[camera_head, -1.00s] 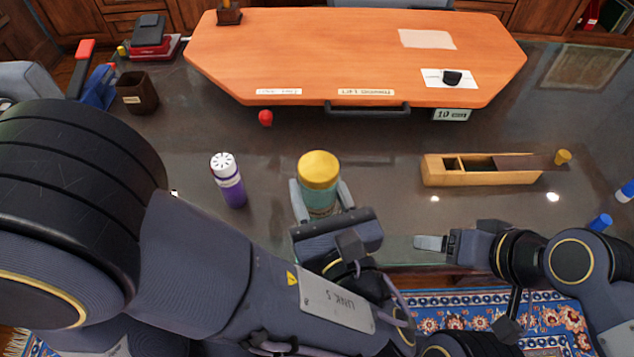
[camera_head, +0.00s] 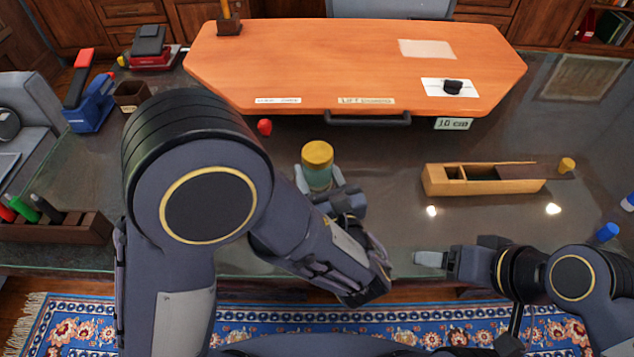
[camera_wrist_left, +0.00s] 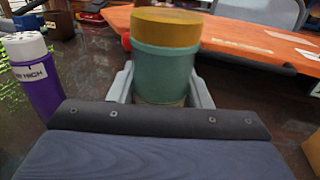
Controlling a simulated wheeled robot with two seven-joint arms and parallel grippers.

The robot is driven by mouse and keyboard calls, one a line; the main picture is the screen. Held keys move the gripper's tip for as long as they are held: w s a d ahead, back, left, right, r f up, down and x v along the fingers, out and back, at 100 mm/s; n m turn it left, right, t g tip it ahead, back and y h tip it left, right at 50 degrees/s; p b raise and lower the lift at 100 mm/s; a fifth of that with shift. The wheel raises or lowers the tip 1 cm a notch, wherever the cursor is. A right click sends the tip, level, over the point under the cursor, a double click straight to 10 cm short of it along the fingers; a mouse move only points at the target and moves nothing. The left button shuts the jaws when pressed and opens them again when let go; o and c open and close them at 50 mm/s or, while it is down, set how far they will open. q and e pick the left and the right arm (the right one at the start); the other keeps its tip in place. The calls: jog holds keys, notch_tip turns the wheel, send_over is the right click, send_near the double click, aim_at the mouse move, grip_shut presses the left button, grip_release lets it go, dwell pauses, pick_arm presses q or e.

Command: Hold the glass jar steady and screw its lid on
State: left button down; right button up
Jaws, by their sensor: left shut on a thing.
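The glass jar (camera_head: 317,178) is blue-green and upright near the middle of the desk in the head view. A round yellow lid (camera_head: 317,152) sits level on its top; whether it is threaded tight I cannot tell. My left gripper (camera_head: 319,184) is shut on the jar, with one grey finger on each side of its lower body. The left wrist view shows the jar (camera_wrist_left: 163,75) and lid (camera_wrist_left: 165,28) close up between the fingers. The jar's base is hidden by the gripper. My right gripper (camera_head: 431,258) is away to the lower right, with nothing seen in it; its finger gap is not visible.
A purple bottle (camera_wrist_left: 38,85) with a white top stands left of the jar. A wooden box (camera_head: 480,180) lies to the right. An orange board (camera_head: 340,60) with a black handle (camera_head: 367,119) is behind. Glass desk between box and jar is clear.

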aim_at(317, 184)
pick_arm(q)
jog(key=shift+w+f+b, duration=0.2)
jog(key=shift+f, duration=0.8)
jog(key=shift+w+f+b, duration=0.15)
jog(key=shift+f+b, duration=0.05)
jog(key=shift+f, duration=0.75)
jog(key=shift+f, duration=0.15)
jog(key=c, duration=1.2)
grip_release()
jog(key=shift+f, duration=0.1)
jog(key=o, duration=0.5)
jog(key=shift+c, duration=0.2)
jog(key=shift+r, duration=0.35)
jog(key=v, duration=1.2)
